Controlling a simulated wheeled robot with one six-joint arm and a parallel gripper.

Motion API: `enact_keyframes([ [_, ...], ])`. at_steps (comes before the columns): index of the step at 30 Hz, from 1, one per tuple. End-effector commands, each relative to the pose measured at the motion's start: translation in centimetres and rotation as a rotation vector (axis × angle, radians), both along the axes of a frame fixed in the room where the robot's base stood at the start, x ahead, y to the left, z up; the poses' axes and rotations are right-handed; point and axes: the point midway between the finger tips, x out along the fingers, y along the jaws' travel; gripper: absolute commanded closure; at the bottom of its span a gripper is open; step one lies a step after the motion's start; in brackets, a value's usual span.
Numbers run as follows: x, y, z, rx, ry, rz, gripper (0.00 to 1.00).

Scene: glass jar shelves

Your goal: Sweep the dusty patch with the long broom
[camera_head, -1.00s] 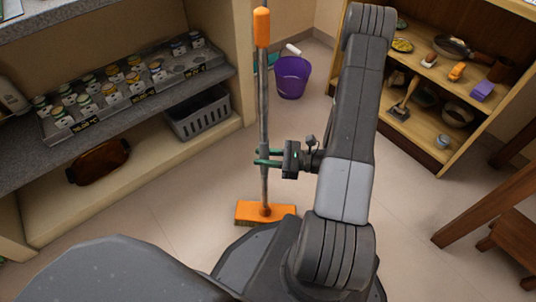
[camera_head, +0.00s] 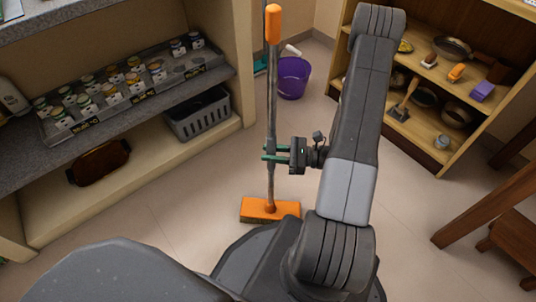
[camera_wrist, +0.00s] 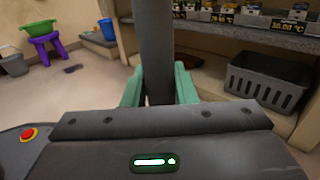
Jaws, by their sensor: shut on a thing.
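The long broom (camera_head: 271,95) stands close to upright in the head view, with a grey pole, an orange grip on top and an orange head low by the floor. My gripper (camera_head: 272,152) is shut on the pole at about mid-height. In the wrist view the pole (camera_wrist: 157,45) stands between the green fingers of my gripper (camera_wrist: 159,88). The broom's head is out of the wrist view. A small dark patch (camera_wrist: 73,68) lies on the floor at the left of the wrist view; it may be the dusty patch. I see no such patch in the head view.
A shelf with jars (camera_head: 130,92) and a grey basket (camera_head: 198,113) stands at the left. A purple bucket (camera_head: 292,77) is at the back, and a wooden shelf (camera_head: 440,155) at the right. The wrist view shows a purple stool (camera_wrist: 46,46). The floor between the shelves is open.

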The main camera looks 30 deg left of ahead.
Motion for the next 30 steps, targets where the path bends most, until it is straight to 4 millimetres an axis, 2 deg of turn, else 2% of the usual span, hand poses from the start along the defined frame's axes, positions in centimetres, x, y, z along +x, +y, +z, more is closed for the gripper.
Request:
enact_keyframes([
  [12,0.1,0.0,0.1,0.002,0.001,0.000,1.00],
  [24,2.4,-1.0,0.1,0.001,-0.001,-0.001,1.00],
  [30,2.6,-1.1,0.1,0.001,0.001,0.001,1.00],
])
